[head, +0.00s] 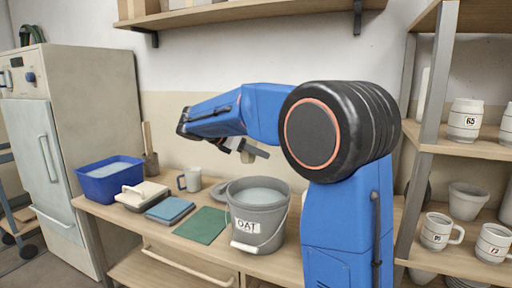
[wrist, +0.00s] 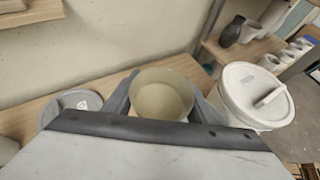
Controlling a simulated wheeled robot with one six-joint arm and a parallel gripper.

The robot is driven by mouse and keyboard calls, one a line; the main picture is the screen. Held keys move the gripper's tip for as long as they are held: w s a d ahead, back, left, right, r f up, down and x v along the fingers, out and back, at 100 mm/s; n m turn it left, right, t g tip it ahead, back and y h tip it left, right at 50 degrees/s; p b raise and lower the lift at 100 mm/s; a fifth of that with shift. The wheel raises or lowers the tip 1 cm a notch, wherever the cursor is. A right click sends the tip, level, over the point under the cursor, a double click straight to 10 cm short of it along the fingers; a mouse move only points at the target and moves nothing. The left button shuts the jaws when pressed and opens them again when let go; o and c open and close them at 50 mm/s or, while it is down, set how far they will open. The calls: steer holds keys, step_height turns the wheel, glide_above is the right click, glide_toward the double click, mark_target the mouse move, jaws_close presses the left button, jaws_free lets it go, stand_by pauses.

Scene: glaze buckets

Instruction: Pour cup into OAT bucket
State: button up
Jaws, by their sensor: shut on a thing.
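The OAT bucket (head: 258,225) is a grey pail with a label and pale liquid inside, upright on the bench. My gripper (wrist: 161,88) is shut on a cup (wrist: 160,98) with a beige inside. The cup's mouth faces the wrist camera, and one finger sits on each side of it. In the head view my gripper (head: 244,151) is above and behind the OAT bucket, well clear of its rim. The held cup is mostly hidden there, and I cannot tell its tilt or contents.
A lidded white bucket (wrist: 258,97) stands right of the cup in the wrist view; a grey round thing (wrist: 76,103) lies left. On the bench are a grey mug (head: 189,180), a blue tub (head: 110,180) and a green mat (head: 202,225). Shelves (head: 470,150) hold cups at right.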

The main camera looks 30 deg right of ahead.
steer(key=m+t, duration=0.3)
steer(key=f+m+t+h, duration=0.1)
steer(key=m+t, duration=0.1)
steer(key=m, duration=0.2)
steer(key=w+f+m+t+h, duration=0.1)
steer(key=m+t, duration=0.2)
steer(key=shift+a+f+m+t, duration=0.15)
steer(key=shift+f+m+t, duration=0.05)
steer(key=shift+m+t, duration=0.1)
steer(key=shift+s+r+m+h, duration=0.15)
steer(key=shift+r+m+h, duration=0.25)
steer(key=shift+m, duration=0.3)
steer(key=shift+c, duration=0.2)
stand_by(0.9)
